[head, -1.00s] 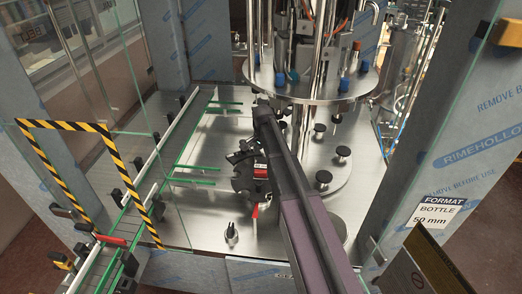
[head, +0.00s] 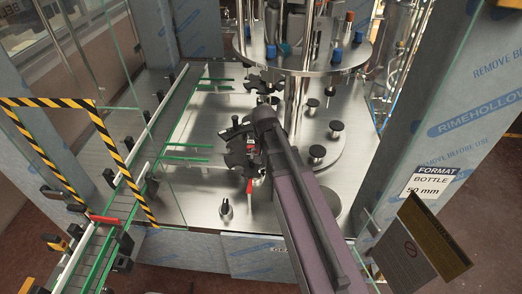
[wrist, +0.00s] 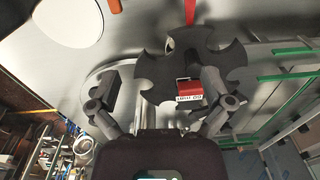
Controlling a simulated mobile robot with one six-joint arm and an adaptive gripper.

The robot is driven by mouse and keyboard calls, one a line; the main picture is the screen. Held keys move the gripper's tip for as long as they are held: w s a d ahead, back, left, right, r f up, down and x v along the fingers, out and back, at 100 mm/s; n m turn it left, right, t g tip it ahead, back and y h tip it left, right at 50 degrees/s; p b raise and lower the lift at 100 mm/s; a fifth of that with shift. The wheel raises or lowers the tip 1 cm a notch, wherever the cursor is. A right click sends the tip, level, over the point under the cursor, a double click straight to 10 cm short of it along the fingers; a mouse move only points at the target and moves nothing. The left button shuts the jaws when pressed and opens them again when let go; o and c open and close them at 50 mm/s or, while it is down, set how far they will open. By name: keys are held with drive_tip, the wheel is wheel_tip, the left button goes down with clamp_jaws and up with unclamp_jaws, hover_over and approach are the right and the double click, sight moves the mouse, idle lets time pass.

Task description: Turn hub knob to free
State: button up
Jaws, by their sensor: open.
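A black star wheel (head: 238,158) with rounded notches sits on the machine's steel deck, partly hidden by my arm in the head view. In the wrist view the star wheel (wrist: 225,65) lies beyond my fingers, with a red block carrying a white label (wrist: 190,97) in front of it. I cannot pick out the hub knob for certain; the hub is partly covered. My gripper (wrist: 165,88) is open, its two fingers wide apart, the right one beside the red block. Nothing is held. In the head view my gripper (head: 236,131) is over the star wheel.
A second star wheel (head: 264,84) stands farther back. A red handle (head: 249,186) and a small post (head: 225,208) stand on the near deck. Black-capped pedestals (head: 317,152) are right of my arm. Green guide rails (head: 188,158) and a striped glass door frame (head: 110,150) are left.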

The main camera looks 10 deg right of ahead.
drive_tip(key=s+f+n+b, duration=0.4)
drive_tip(key=s+f+b, duration=0.8)
drive_tip(key=f+b, duration=0.2)
drive_tip(key=shift+f+b, duration=0.3)
drive_tip(key=shift+f, duration=0.25)
drive_tip(key=shift+s, duration=0.1)
idle(0.4)
drive_tip(key=f+b, duration=0.5)
drive_tip(key=s+f+b, duration=0.1)
drive_tip(key=f+b, duration=0.2)
